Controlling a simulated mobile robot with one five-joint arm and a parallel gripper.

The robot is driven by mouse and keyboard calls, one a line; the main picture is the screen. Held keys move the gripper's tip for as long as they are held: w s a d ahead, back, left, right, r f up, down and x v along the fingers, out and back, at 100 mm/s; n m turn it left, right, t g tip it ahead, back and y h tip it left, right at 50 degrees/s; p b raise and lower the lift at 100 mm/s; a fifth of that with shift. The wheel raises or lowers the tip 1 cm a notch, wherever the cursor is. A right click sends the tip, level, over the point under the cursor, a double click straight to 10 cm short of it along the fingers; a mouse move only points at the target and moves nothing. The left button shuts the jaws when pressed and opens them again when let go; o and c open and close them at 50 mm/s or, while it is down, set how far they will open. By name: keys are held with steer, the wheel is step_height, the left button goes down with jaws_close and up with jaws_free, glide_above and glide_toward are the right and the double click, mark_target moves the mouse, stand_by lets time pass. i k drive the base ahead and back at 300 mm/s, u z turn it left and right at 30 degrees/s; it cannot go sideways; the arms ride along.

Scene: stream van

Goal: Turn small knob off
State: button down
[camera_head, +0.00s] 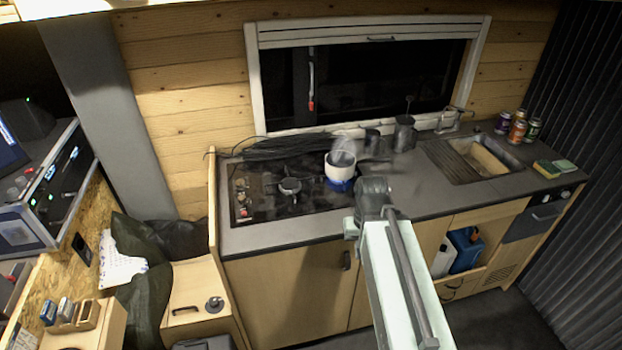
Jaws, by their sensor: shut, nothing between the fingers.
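The black cooktop (262,192) is set into the left part of the counter. Several small knobs (240,197) sit in a column at its left edge, too small to read their positions. A white pot (341,164) steams over a blue glow on the right burner. The left burner (289,187) is bare. My arm reaches up from the bottom, and my gripper (374,190) at its dark end is shut and empty, right of the pot and well away from the knobs. Its fingers are hard to make out.
A sink (483,158), several cans (518,128) and sponges (547,169) are at the counter's right. A wooden panel (212,199) edges the counter's left side. The counter front left of my arm is clear.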

mark_target(242, 200)
steer(key=k, duration=1.65)
steer(key=u, duration=0.85)
steer(key=i, duration=1.45)
steer(key=z, duration=0.5)
steer(key=i, duration=0.95)
steer(key=u, duration=0.05)
